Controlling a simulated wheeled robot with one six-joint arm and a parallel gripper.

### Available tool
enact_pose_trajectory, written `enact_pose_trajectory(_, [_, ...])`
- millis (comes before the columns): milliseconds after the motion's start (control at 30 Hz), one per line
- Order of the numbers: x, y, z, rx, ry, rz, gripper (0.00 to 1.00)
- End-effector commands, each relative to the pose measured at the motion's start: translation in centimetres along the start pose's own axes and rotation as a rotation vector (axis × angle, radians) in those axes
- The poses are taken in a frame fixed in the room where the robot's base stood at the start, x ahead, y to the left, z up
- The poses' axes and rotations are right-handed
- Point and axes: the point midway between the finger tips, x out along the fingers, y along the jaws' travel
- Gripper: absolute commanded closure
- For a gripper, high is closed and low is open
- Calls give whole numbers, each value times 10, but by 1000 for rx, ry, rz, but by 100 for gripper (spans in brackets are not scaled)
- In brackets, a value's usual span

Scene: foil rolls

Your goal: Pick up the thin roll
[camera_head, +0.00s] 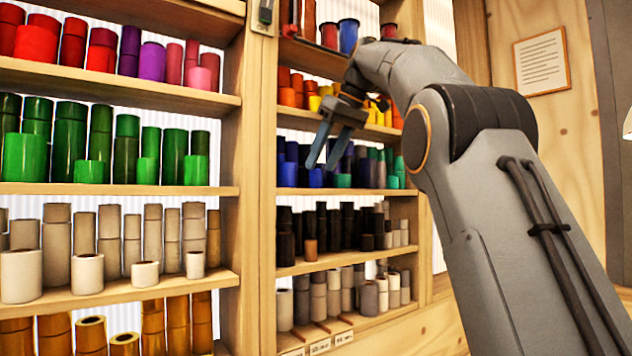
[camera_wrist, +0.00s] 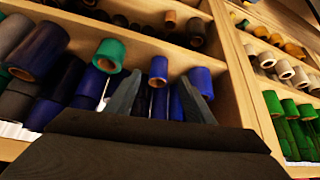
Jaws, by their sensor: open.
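My gripper (camera_head: 323,163) is open in front of the blue shelf of the right-hand rack, its two fingers pointing down and left. In the wrist view my gripper (camera_wrist: 160,94) has its fingers spread with nothing gripped. A narrow blue roll (camera_wrist: 158,72) shows between the fingertips, slimmer than the rolls around it; it seems to be the thin roll. Whether the fingers are level with it in depth, I cannot tell. A wider blue roll (camera_wrist: 203,82) is close by the right fingertip. In the head view I cannot single out the thin roll among the small blue rolls.
A teal roll (camera_wrist: 110,55) and a large dark blue roll (camera_wrist: 38,52) are to the left in the wrist view. A wooden upright (camera_wrist: 237,70) separates them from green rolls (camera_wrist: 297,128). Shelf boards (camera_head: 345,191) run above and below the blue row.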

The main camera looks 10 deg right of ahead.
Motion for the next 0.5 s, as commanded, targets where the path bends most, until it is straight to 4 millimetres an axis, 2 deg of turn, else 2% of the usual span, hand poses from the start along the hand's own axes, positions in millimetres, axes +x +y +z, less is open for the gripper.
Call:
enact_pose_trajectory(300, [36, 3, 5, 3, -1, 1, 52])
enact_pose_trajectory(500, [43, 4, 5, 4, 1, 4, 52])
